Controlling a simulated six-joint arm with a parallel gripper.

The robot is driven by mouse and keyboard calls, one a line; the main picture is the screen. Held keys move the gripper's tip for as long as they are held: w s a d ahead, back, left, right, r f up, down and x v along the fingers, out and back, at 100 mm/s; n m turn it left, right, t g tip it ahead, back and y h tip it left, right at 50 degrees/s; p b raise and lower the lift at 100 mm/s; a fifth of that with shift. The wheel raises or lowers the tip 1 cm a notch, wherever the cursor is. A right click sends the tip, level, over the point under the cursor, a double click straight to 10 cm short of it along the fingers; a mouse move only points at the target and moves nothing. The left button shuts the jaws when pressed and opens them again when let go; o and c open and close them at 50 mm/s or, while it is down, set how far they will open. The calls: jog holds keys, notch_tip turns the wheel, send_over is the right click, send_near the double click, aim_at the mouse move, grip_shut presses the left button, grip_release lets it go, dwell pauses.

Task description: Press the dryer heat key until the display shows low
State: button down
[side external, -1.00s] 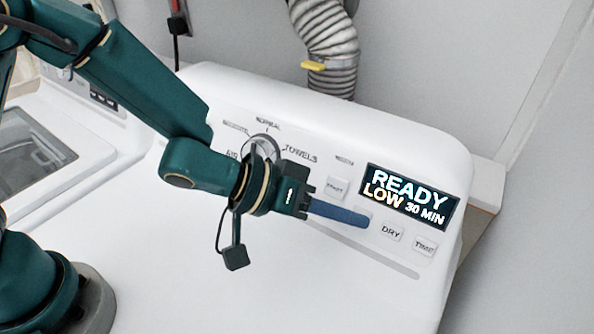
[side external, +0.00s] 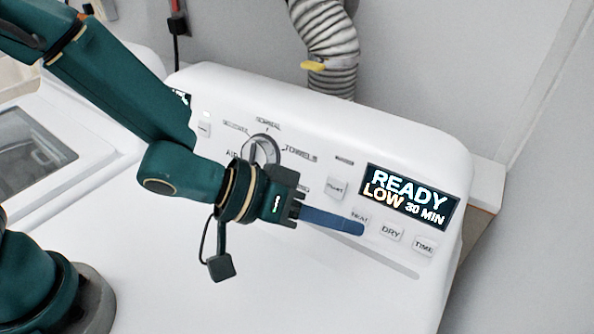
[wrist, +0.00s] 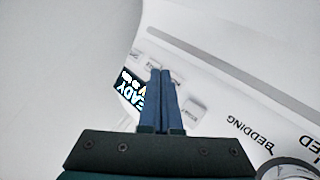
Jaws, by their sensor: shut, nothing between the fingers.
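The dryer display (side external: 409,197) reads READY, LOW, 30 MIN in the side external view. It shows partly in the wrist view (wrist: 130,90). The heat key (side external: 360,217) is in the row below and left of the display, its upper part and label visible above my fingertips. My gripper (side external: 362,229) is shut and empty, its blue fingers pointing right along the panel. The fingertips appear just in front of the heat key's lower part; whether they touch it I cannot tell. In the wrist view the two fingers (wrist: 160,72) lie side by side.
The dry key (side external: 391,232) and time key (side external: 424,246) are right of the fingertips. The start key (side external: 336,188) is above them. The dial (side external: 262,150) is behind my wrist. A vent hose (side external: 328,45) rises behind the panel. The dryer top is clear in front.

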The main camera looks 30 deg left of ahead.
jog(key=s, duration=0.2)
jog(key=s+r, duration=0.1)
jog(key=s, duration=0.1)
jog(key=shift+s+r, duration=0.1)
jog(key=shift+r, duration=0.1)
dwell(1.1)
jog(key=w+a+r+n+t+y, duration=0.2)
jog(key=w+a+r+t+y, duration=0.1)
jog(key=a+r, duration=0.4)
jog(key=w+a+r+n+t+y, duration=0.2)
jog(key=a+r+y, duration=0.15)
jog(key=a, duration=0.55)
jog(key=s+a+g+y, duration=0.2)
jog(key=s+a+y, duration=0.1)
jog(key=s+a, duration=0.35)
jog(key=s+f+m+g, duration=0.2)
jog(key=s+f+g, duration=0.3)
jog(key=s, duration=0.2)
jog(key=shift+s+a+f+m, duration=0.2)
jog(key=shift+s+m, duration=0.2)
